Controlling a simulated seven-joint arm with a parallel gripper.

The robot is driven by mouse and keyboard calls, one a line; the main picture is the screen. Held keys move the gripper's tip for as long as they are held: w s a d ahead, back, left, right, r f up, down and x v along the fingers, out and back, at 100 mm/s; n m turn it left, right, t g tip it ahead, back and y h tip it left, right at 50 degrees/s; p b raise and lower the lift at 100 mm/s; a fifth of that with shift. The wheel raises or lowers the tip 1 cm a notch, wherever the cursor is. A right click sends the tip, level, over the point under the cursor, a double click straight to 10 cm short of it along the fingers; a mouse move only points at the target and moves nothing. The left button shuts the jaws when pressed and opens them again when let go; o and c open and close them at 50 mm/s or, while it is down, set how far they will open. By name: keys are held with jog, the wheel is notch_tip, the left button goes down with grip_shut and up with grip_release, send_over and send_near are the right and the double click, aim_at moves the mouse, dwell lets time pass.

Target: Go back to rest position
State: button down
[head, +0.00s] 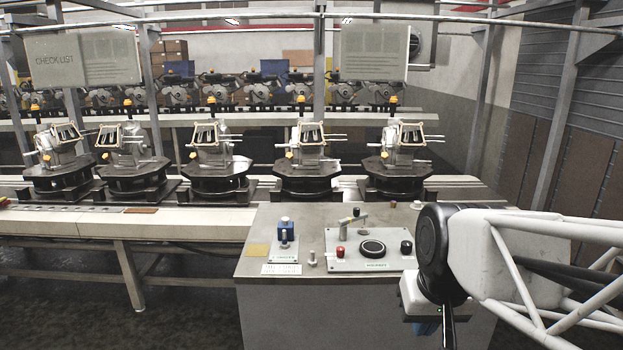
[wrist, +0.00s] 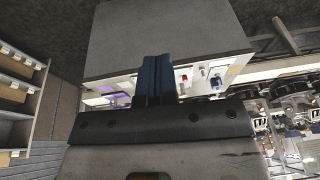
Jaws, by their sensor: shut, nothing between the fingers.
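My gripper (wrist: 156,62) shows in the wrist view with its dark blue fingers together and nothing between them. In the head view only a little of its blue part (head: 427,328) shows at the lower right, below my white wrist and partly behind a dark part of my arm. It hangs beside the right front of the grey control cabinet (head: 262,242), apart from the controls on top. The cabinet also shows in the wrist view (wrist: 165,30), beyond the fingers.
The control panel (head: 340,262) carries a red button (head: 340,252), a black round knob (head: 372,248) and a lever. Behind runs a conveyor (head: 180,222) with several fixtures on dark turntables. Two signs (head: 375,52) hang above.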

jog(key=s+d+f, duration=0.1)
jog(key=s+f, duration=0.1)
jog(key=s, duration=0.4)
jog(key=shift+s+d+f+h, duration=0.15)
jog(key=shift+d+f+h, duration=0.05)
jog(key=shift+f+h, duration=0.15)
